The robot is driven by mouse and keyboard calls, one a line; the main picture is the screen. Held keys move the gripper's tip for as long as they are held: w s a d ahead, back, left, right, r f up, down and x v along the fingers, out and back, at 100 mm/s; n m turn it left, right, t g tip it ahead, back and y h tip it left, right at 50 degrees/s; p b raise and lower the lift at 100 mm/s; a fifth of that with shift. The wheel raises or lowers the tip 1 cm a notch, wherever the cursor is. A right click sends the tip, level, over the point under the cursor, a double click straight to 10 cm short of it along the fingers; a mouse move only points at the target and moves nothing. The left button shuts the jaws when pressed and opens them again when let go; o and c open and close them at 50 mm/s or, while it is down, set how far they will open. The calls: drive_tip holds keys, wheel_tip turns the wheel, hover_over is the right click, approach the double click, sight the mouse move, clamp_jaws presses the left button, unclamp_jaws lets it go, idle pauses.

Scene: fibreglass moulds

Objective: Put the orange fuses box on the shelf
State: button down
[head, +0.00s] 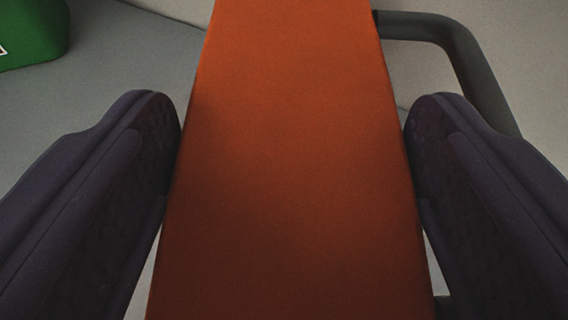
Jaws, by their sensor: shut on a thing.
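The orange fuses box (288,150) fills the middle of the head view, running from the bottom edge up past the top edge. My gripper (292,125) has its two dark fingers on either side of the box, pressed against its left and right faces. It is shut on the box. The far end of the box is cut off by the top of the view. No shelf can be made out.
A green object (30,35) with a white marking stands at the upper left, partly cut off. A dark grey bent tube (450,32) curves down behind the right finger. A pale grey surface (130,60) lies behind, bare between the green object and the box.

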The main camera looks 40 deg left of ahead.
drive_tip(key=shift+f, duration=0.15)
unclamp_jaws()
drive_tip(key=shift+r, duration=0.3)
drive_tip(key=b+v, duration=0.3)
drive_tip(key=v, duration=0.9)
